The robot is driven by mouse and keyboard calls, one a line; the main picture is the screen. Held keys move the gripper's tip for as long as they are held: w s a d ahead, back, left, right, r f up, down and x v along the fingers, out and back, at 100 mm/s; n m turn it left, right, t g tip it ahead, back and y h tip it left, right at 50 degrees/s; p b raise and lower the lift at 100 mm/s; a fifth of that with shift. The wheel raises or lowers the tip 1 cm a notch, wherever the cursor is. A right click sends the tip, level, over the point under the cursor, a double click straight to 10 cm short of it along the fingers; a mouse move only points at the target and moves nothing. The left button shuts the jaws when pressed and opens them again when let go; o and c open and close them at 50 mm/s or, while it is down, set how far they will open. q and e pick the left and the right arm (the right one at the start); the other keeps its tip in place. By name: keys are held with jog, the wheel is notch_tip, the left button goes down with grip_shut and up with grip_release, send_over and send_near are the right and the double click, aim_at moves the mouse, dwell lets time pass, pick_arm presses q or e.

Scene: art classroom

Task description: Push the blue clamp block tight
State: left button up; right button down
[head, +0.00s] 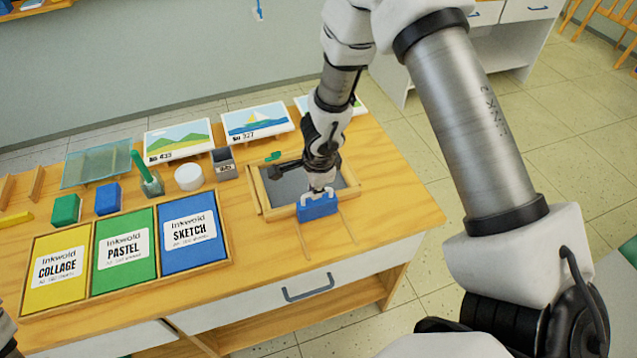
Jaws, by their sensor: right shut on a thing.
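The blue clamp block (318,208) is at the front edge of a wooden frame (352,183) with a dark panel (284,186) inside, on the right part of the table. Two thin wooden rails (347,228) run forward from the frame beside the block. My right gripper (318,193) points down from above and is shut on the block's light handle. I cannot tell whether the block touches the frame. At the lower left edge, a small part of my left arm shows; its gripper is out of view.
Yellow, green and blue pads lie in a wooden tray (228,243) at the left. A green block (66,209), another blue block (108,198), a brush jar (152,184), a white round pot (188,177) and a grey cup (223,163) stand behind it. Picture cards (258,121) line the back.

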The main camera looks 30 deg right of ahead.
jog(key=shift+w+r, duration=0.1)
jog(key=shift+w, duration=0.05)
jog(key=c, duration=1.2)
grip_release()
jog(key=shift+c, duration=0.2)
jog(key=shift+w, duration=0.15)
jog(key=r, duration=0.3)
jog(key=s+r, duration=0.1)
jog(key=r, duration=0.3)
jog(key=s+r, duration=0.1)
jog(key=r, duration=0.3)
jog(key=shift+s+a+r, duration=0.1)
jog(key=shift+a+r, duration=0.1)
jog(key=shift+r, duration=0.05)
